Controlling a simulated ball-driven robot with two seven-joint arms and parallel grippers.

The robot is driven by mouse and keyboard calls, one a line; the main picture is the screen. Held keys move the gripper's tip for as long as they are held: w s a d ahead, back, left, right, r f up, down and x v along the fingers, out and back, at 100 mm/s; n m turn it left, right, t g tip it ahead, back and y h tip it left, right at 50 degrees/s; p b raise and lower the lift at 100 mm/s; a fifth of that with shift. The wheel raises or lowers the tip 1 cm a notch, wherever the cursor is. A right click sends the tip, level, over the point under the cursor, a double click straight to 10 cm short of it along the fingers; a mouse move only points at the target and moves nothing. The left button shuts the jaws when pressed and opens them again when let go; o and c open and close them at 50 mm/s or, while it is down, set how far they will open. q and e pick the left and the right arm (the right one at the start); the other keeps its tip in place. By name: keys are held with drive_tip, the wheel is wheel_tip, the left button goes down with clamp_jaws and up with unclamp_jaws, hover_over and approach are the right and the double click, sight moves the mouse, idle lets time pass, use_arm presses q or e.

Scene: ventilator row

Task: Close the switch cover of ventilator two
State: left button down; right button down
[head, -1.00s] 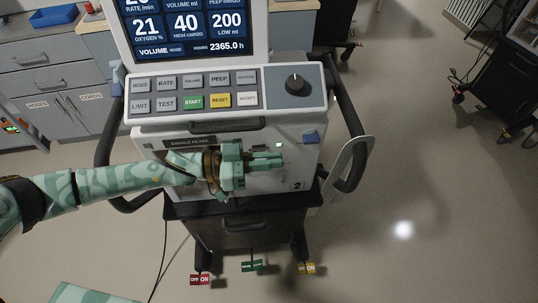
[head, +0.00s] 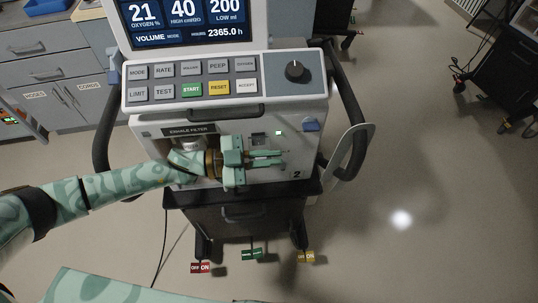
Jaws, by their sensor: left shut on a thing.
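Ventilator two (head: 297,174), marked with a "2" on its pale front panel, stands in the middle of the head view. My left arm comes in from the left, and its green gripper (head: 284,159) is in front of this panel, fingers pointing right. Its fingers are close together, shut on the switch cover, which is mostly hidden by them. I cannot tell the cover's exact angle. My right gripper is not in view.
A button panel (head: 190,80) with a black knob (head: 294,70) sits above. Dark side handles (head: 349,120) flank the ventilator. A dark drawer (head: 245,213) and coloured pedal tags (head: 200,268) are below. The floor to the right is open.

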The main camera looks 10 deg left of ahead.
use_arm(q)
drive_tip(key=c, duration=1.6)
unclamp_jaws()
drive_tip(key=shift+o, duration=0.2)
drive_tip(key=v, duration=0.7)
drive_tip(key=shift+a+p, duration=0.25)
drive_tip(key=shift+p, duration=0.05)
